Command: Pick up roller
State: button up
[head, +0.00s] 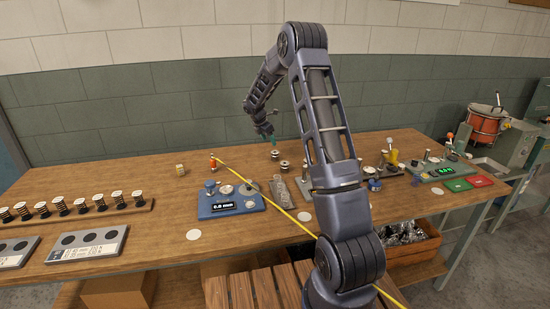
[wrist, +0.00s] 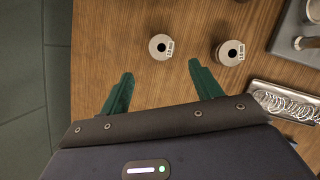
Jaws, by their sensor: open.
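Two short metal rollers with a dark centre hole and a small white label stand on the wooden table. The one nearer the wall (head: 275,154) shows in the wrist view (wrist: 160,47) just beyond the space between my fingertips. The other roller (head: 284,165) lies to the right of it in the wrist view (wrist: 231,52), outside my fingers. The labels are too small to read surely. My gripper (head: 268,138) is open, with its green fingers (wrist: 158,78) apart and nothing between them. It appears above the table, close to the rollers.
A blue gauge device (head: 230,200) and a small orange item (head: 213,162) stand to the left. A yellow line (head: 260,187) crosses the table. My arm hides part of the table.

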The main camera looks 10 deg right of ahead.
aim_at(275, 154)
jog(key=x, duration=0.6)
jog(key=shift+w, duration=0.1)
jog(key=shift+s+x, duration=0.15)
jog(key=shift+x, duration=1.2)
jog(key=shift+s+x, duration=0.1)
jog(key=shift+x, duration=1.2)
jog(key=shift+d, duration=0.1)
jog(key=c, duration=1.3)
jog(key=shift+r, duration=0.15)
jog(key=shift+c, duration=0.2)
